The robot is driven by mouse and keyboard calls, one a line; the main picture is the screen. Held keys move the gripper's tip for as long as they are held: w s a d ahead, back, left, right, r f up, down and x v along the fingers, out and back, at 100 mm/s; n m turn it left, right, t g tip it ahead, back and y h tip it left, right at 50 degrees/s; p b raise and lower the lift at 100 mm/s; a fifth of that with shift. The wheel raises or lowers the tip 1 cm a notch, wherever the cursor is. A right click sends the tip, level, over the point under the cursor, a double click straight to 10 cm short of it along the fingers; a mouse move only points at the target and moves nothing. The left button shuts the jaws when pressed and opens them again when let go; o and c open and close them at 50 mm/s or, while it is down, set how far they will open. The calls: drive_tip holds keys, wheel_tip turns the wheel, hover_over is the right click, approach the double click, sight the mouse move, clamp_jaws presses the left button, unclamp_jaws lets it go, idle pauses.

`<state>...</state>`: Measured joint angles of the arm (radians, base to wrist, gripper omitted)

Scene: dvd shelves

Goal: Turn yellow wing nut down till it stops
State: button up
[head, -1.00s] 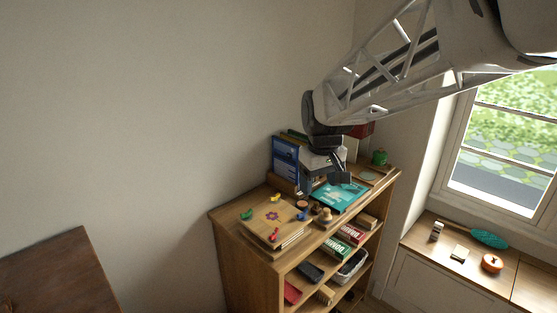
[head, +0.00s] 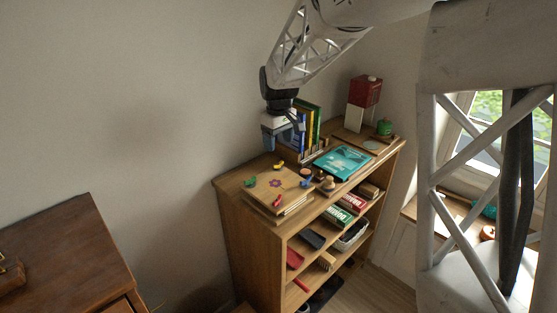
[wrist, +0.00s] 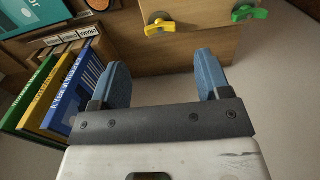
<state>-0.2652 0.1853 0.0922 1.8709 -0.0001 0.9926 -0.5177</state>
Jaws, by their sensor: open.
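The yellow wing nut (head: 279,164) sits at the back edge of the flower press (head: 262,190), a wooden board on the shelf top. In the wrist view the yellow wing nut (wrist: 160,24) is beyond my fingertips, between their lines and not touched. My gripper (head: 281,143) is open and empty, above and behind the press; its two blue fingers (wrist: 162,62) stand apart in the wrist view. The green wing nut (head: 249,182) is at the left corner, also in the wrist view (wrist: 250,13). The red (head: 277,200) and blue (head: 307,183) wing nuts are at other corners.
Upright books (head: 313,122) stand close to my gripper's right, also in the wrist view (wrist: 72,92). A teal book (head: 343,162) lies right of the press. A small wooden figure (head: 328,184) stands nearby. The wall is close behind the shelf (head: 233,205).

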sight(278, 165)
drive_tip(key=shift+w+f, duration=0.1)
drive_tip(key=shift+f, duration=0.1)
idle(0.3)
drive_tip(key=shift+f, duration=3.8)
drive_tip(key=c, duration=0.9)
